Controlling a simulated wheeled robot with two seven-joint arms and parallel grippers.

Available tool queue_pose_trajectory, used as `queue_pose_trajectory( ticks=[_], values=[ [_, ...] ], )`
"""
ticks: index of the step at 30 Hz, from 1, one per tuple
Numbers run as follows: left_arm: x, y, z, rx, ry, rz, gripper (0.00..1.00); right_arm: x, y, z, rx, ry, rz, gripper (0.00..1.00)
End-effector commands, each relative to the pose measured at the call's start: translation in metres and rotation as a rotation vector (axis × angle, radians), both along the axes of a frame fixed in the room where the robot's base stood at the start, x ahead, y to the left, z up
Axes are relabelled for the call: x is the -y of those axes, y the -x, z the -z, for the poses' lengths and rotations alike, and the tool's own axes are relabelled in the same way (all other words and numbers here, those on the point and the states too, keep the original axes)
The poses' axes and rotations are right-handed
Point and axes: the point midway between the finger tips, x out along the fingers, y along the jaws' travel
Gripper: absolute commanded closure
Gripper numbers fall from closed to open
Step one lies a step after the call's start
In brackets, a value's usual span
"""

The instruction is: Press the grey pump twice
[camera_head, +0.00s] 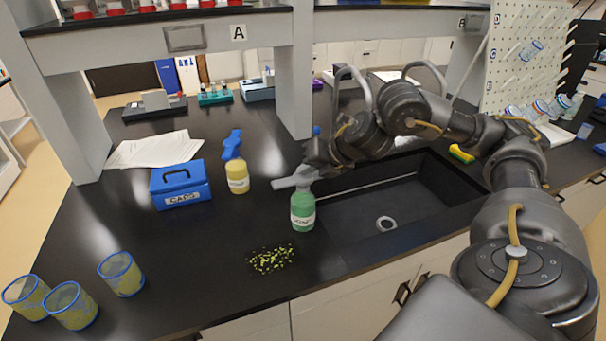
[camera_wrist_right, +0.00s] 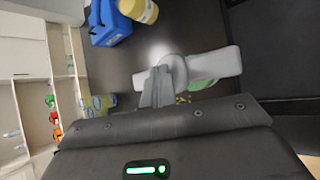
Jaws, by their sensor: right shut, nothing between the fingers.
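The grey pump (camera_head: 292,181) sits on top of a green labelled bottle (camera_head: 303,213), which stands upright on the black bench at the sink's left edge. My right gripper (camera_head: 311,166) is shut and empty, right over the pump head. In the right wrist view the shut fingers (camera_wrist_right: 157,88) overlap the near end of the grey pump (camera_wrist_right: 213,64); I cannot tell whether they touch it. Most of the green bottle (camera_wrist_right: 200,84) is hidden below the pump there. My left gripper is not in view.
A yellow bottle (camera_head: 238,178) with a blue pump (camera_head: 231,146) stands to the left, beside a blue box (camera_head: 181,190). Several blue-rimmed jars (camera_head: 121,274) stand front left. A speckled patch (camera_head: 270,261) lies in front. The sink (camera_head: 405,205) is on the right.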

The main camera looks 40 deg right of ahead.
Motion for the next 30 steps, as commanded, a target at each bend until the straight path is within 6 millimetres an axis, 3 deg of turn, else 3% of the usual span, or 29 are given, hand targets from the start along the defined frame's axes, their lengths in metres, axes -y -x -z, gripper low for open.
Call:
queue_pose_trajectory(
  ticks=[17,30],
  values=[
    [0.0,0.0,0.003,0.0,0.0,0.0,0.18,0.0,0.001,0.006,-0.006,0.001,-0.002,1.0],
    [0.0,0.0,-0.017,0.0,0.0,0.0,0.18,0.0,0.0,-0.017,-0.004,0.0,-0.001,1.0]
  ],
)
